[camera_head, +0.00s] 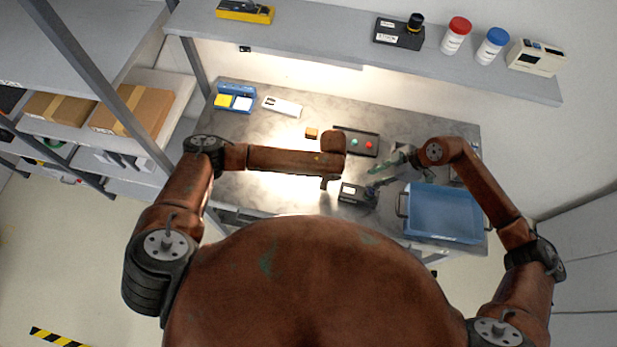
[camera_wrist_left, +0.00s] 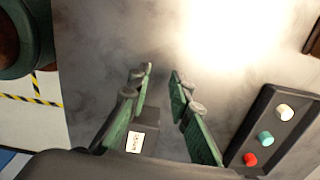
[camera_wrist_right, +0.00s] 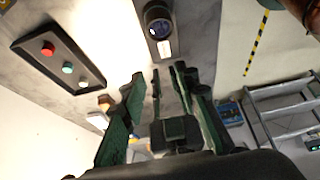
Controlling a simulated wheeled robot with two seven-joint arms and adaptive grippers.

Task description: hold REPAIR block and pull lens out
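The REPAIR block (camera_head: 351,193) is a dark box with a white label near the table's front edge. It also shows in the left wrist view (camera_wrist_left: 146,130), partly behind a finger. Its round dark lens (camera_wrist_right: 157,22) faces the right wrist camera. My left gripper (camera_head: 326,183) hangs just left of the block; its fingers (camera_wrist_left: 160,75) are apart and empty. My right gripper (camera_head: 374,176) is at the block's upper right; its fingers (camera_wrist_right: 165,80) are apart, with the lens beyond the tips. My left gripper also shows between them.
A blue tray (camera_head: 445,240) stands right of the block. A dark panel (camera_head: 357,142) with coloured buttons lies behind it, beside a small orange-brown block (camera_head: 311,133). A blue holder (camera_head: 235,89) and a white device (camera_head: 282,106) are at the back left. The left tabletop is mostly clear.

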